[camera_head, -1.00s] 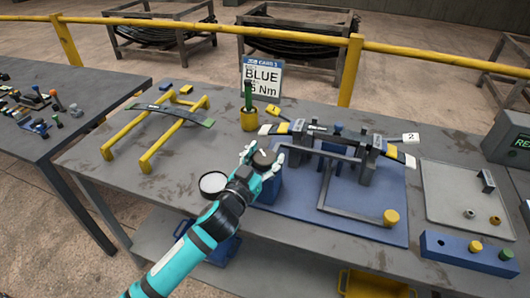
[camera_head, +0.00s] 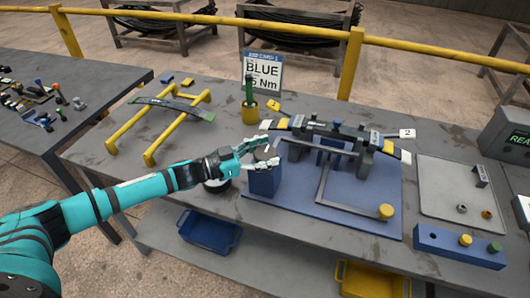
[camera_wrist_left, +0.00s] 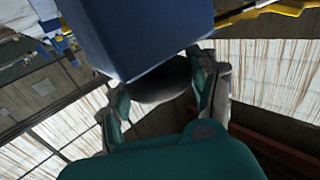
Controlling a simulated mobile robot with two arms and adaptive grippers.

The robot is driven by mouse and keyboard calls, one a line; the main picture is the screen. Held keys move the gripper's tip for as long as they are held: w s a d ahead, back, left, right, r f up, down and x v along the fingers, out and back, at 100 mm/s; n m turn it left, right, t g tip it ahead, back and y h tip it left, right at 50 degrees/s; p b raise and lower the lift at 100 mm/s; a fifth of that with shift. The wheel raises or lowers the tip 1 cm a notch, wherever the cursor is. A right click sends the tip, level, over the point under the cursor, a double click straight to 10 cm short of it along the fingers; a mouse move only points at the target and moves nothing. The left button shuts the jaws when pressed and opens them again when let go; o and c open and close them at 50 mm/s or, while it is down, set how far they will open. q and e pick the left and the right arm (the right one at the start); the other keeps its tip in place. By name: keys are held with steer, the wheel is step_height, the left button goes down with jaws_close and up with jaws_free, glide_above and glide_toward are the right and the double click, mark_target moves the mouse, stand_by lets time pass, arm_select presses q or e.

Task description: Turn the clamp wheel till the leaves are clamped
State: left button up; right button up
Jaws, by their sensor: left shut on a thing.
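The dark round clamp wheel (camera_head: 265,153) sits on top of a blue post (camera_head: 264,182) at the left of the blue fixture base. It also shows in the left wrist view (camera_wrist_left: 162,82), next to the blue post. My left gripper (camera_head: 257,156) comes in from the left and is shut on the wheel, its fingers at either side of the rim and partly hiding it. The stacked leaves (camera_head: 334,135) lie across the fixture between dark uprights, behind and right of the wheel. Whether they are pressed tight is too small to tell. My right gripper is not in view.
A bent bar with a yellow knob (camera_head: 385,211) lies in front of the leaves. A yellow rack with a leaf (camera_head: 172,108) stands left. A yellow cup (camera_head: 249,115) and a BLUE card (camera_head: 262,73) stand behind. A grey tray (camera_head: 447,204) lies right.

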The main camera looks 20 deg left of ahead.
arm_select(q)
steer(key=shift+g, duration=0.3)
steer(key=o, duration=1.2)
steer(key=shift+c, duration=0.2)
steer(key=v, duration=1.2)
steer(key=shift+m, duration=0.3)
steer(key=shift+w+f, duration=0.1)
steer(key=shift+f, duration=0.1)
